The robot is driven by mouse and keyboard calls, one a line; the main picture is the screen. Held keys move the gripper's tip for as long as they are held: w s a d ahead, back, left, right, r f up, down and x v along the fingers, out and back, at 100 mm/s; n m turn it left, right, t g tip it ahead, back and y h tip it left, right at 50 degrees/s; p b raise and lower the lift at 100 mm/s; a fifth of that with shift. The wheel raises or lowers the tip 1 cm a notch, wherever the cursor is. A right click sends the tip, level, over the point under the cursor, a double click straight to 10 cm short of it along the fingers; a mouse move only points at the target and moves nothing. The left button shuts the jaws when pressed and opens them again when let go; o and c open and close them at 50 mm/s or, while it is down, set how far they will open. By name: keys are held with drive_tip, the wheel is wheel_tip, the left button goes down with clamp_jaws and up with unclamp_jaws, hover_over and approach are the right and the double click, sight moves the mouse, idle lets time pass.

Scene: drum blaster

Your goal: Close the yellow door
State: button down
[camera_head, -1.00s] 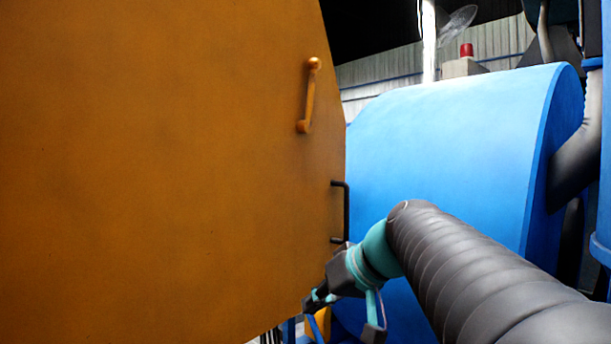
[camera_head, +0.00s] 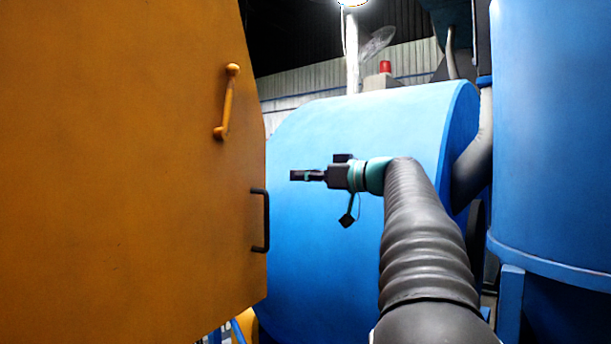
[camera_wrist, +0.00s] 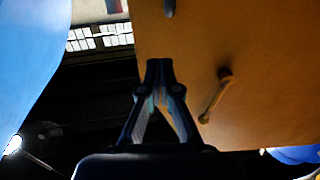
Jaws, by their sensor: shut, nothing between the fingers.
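The yellow door (camera_head: 120,180) is a large orange-yellow panel that fills the left of the head view. It stands swung out in front of the blue drum housing (camera_head: 350,140). It has a yellow handle (camera_head: 227,102) near its upper right and a black handle (camera_head: 262,220) on its right edge. My gripper (camera_head: 293,176) is shut and empty, to the right of the door's edge, pointing left. In the wrist view the shut fingertips (camera_wrist: 159,65) show against the door (camera_wrist: 270,70), with one handle (camera_wrist: 215,95) to their right. I cannot tell whether they touch it.
A tall blue tank (camera_head: 550,130) with a grey pipe stands at the right. A red lamp (camera_head: 385,67) sits on a box behind the housing. Blue and yellow frame parts (camera_head: 240,325) show below the door's edge.

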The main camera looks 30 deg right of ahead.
sight(255, 174)
drive_tip(key=p+x, duration=0.1)
drive_tip(key=x, duration=0.9)
drive_tip(key=shift+s+p, duration=0.1)
drive_tip(key=shift+p, duration=0.25)
